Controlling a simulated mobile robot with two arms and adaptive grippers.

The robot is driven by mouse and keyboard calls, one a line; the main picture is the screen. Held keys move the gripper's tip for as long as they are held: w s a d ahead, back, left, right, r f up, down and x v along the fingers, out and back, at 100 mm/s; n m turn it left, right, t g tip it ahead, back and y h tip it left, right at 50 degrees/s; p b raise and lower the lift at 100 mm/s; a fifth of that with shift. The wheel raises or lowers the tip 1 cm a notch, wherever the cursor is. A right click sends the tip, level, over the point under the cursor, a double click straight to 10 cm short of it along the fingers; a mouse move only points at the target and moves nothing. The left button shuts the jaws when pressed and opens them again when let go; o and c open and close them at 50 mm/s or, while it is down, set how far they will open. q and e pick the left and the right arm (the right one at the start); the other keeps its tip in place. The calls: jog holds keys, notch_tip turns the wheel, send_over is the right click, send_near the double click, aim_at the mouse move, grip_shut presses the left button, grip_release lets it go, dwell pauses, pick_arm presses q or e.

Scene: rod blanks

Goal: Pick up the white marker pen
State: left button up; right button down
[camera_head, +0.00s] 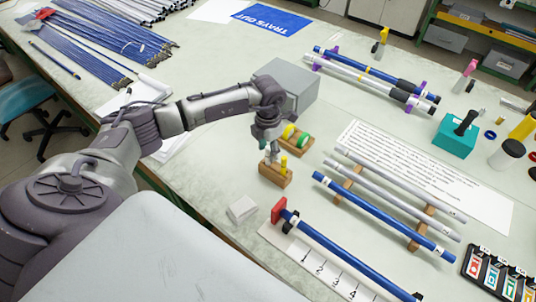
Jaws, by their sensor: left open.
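A small wooden block (273,176) stands on the workbench in the middle of the view. It holds a yellow pen (284,165) and, beside it, a pale upright thing that looks like the white marker pen (268,158). My left gripper (267,146) points down right above the block, open, with its fingers close to the pale pen's top. The pen is small and partly covered by the fingers, and I cannot tell whether they touch it. My right gripper is not in view.
A grey box (288,84) and a wooden holder with green and yellow rolls (296,141) stand behind the gripper. A small white block (242,208) lies in front. Blue rod (384,217) and grey rods (395,198) lie on wooden supports at right.

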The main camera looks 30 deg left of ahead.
pick_arm(q)
grip_shut()
